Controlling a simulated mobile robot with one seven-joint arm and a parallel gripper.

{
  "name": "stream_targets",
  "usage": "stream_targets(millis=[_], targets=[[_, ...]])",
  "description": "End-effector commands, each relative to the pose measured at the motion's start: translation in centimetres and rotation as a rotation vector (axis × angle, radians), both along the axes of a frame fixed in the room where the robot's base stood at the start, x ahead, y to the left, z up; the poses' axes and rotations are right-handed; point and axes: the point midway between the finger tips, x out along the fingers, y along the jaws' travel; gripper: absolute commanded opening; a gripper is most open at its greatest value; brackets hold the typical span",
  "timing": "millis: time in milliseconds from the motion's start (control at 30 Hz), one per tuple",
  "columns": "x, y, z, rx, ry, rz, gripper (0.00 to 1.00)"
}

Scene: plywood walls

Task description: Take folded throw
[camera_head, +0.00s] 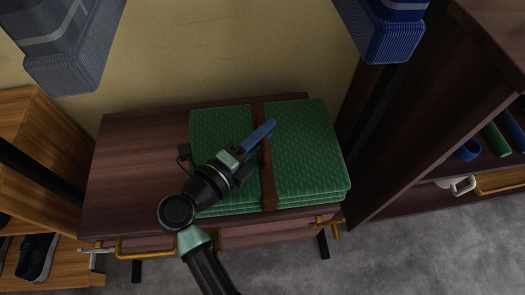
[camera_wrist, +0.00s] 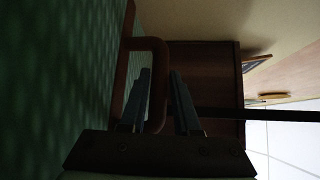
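The folded throw (camera_head: 307,150) is a green, textured stack in several layers, lying flat on a dark wooden bench. A brown strap (camera_head: 268,187) runs around its middle. My gripper (camera_head: 262,133) reaches over the throw from the front, right by the strap. In the wrist view, the throw (camera_wrist: 60,80) fills the left side and a brown handle loop (camera_wrist: 152,43) stands out from it. The fingers of my gripper (camera_wrist: 160,85) are apart, with one bar of the loop between them. I cannot tell whether they touch it.
The bench (camera_head: 135,160) has bare room left of the throw. A wooden shelf with dark shoes (camera_head: 37,257) stands at left, and a dark shelf unit (camera_head: 440,120) with a white mug (camera_head: 462,185) at right. Grey (camera_head: 75,60) and blue (camera_head: 390,30) textiles hang above.

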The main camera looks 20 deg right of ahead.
Motion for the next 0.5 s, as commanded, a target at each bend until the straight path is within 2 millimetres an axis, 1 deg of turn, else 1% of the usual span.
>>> stream_targets(millis=[33,133,167,500], targets=[[-0.01,0.02,-0.02,0.000,0.000,0.000,0.19],[0.00,0.03,-0.01,0.000,0.000,0.000,0.01],[0.00,0.03,-0.01,0.000,0.000,0.000,0.00],[-0.01,0.05,-0.02,0.000,0.000,0.001,0.00]])
